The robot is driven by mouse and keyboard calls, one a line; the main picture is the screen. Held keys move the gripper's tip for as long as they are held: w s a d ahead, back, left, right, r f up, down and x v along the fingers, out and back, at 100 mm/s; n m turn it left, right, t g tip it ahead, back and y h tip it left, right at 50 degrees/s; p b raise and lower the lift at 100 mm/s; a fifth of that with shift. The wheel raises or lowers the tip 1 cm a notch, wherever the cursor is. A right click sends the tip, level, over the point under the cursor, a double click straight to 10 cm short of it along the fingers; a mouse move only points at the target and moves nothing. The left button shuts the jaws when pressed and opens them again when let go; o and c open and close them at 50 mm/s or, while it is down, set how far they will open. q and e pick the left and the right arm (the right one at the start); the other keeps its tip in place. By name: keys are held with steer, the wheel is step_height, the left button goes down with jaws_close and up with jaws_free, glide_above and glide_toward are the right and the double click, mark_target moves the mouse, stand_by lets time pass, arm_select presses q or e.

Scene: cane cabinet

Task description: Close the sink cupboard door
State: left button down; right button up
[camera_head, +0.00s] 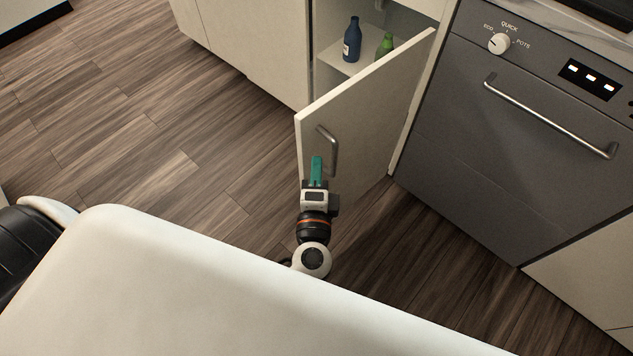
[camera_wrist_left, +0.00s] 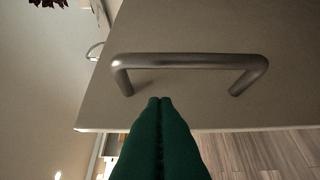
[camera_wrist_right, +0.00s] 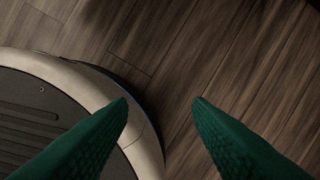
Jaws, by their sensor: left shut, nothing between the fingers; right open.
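The cream cupboard door (camera_head: 365,110) stands open in the head view, swung out from its hinge side next to the dishwasher. Its metal bar handle (camera_head: 331,150) is on the outer face near the free edge. My left gripper (camera_head: 317,160) is shut and empty, with its green fingers just beside the handle. In the left wrist view the shut green fingertips (camera_wrist_left: 160,100) point at the door face (camera_wrist_left: 190,95), just beside the handle bar (camera_wrist_left: 190,61); whether they touch the door cannot be told. My right gripper (camera_wrist_right: 160,100) is open and empty above the floor.
A blue bottle (camera_head: 352,40) and a green bottle (camera_head: 385,45) stand inside the open cupboard. A grey dishwasher (camera_head: 520,130) with a bar handle is to the right. The wooden floor (camera_head: 150,130) at the left is clear.

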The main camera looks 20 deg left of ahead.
mark_target(317, 139)
arm_select(q)
steer(key=shift+x, duration=1.85)
arm_select(e)
steer(key=shift+s+d+f, duration=0.1)
steer(key=shift+s+f, duration=0.5)
steer(key=shift+f, duration=0.1)
